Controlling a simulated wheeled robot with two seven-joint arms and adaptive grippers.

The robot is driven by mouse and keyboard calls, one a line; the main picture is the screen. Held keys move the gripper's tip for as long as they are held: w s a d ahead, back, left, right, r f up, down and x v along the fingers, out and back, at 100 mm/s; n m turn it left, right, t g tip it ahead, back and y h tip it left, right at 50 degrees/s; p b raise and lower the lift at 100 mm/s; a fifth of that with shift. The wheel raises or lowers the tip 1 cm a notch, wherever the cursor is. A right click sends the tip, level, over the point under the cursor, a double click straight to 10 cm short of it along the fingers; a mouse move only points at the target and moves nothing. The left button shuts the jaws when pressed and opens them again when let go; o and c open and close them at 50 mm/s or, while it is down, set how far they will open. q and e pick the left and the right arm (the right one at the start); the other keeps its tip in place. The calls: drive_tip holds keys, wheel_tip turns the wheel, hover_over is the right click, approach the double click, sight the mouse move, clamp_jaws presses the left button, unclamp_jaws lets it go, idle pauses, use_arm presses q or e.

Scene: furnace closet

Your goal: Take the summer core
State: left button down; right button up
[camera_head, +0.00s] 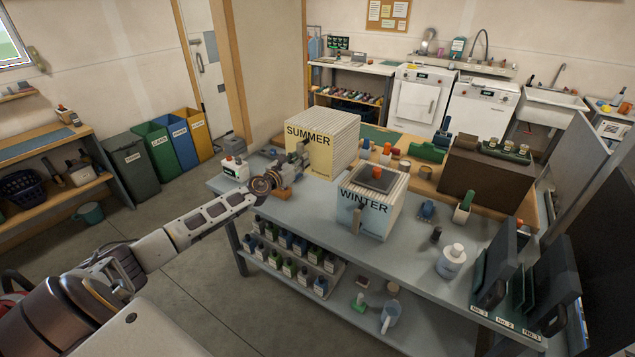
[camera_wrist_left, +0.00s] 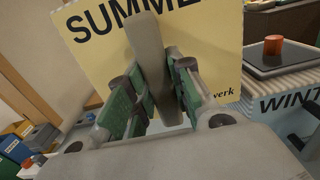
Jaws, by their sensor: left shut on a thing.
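The summer core (camera_head: 322,145) is a ribbed block with a yellow front marked SUMMER, standing on the grey table. Its yellow face also fills much of the left wrist view (camera_wrist_left: 215,62). My left gripper (camera_head: 300,158) is in front of that face. In the left wrist view its green-padded fingers (camera_wrist_left: 155,95) are shut on an upright grey-beige handle (camera_wrist_left: 150,55) before the yellow face. Where the handle joins the core is hidden. The winter core (camera_head: 370,207), with a light blue front marked WINTER, stands to the right. My right gripper is not in view.
A small white container (camera_head: 234,169) stands left of the summer core. A white bottle (camera_head: 451,260) and dark upright panels (camera_head: 495,262) are at the right. Several bottles (camera_head: 290,243) fill the shelf below. Floor is clear at left front.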

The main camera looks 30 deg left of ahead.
sight(299, 149)
use_arm(q)
drive_tip(key=shift+r, duration=0.25)
drive_tip(key=shift+r, duration=1.9)
drive_tip(key=shift+d, duration=0.1)
